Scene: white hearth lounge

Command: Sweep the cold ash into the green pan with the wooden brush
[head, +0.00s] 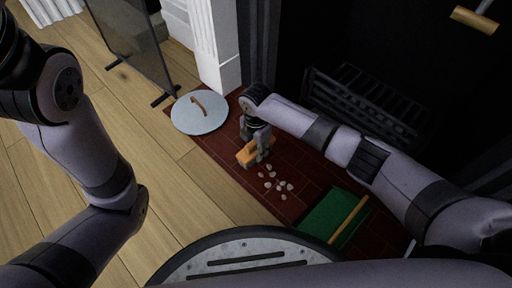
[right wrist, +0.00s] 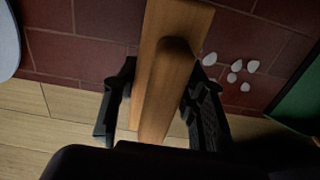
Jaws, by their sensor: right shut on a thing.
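The wooden brush (head: 247,155) is in my right gripper (head: 258,146), which is shut on its handle. In the right wrist view the brush (right wrist: 168,75) lies lengthwise between the two fingers. The ash (head: 277,182) shows as several pale lumps on the red tiles, just right of and below the brush in the head view. In the right wrist view the ash (right wrist: 238,68) lies right of the brush, apart from it. The left gripper is out of frame; only my left arm shows.
A round grey lid (head: 200,112) with a wooden handle lies left of the brush. A black grate (head: 365,105) stands behind my right arm. A glass screen (head: 133,40) stands at upper left. Wooden floor (head: 170,205) in front is clear.

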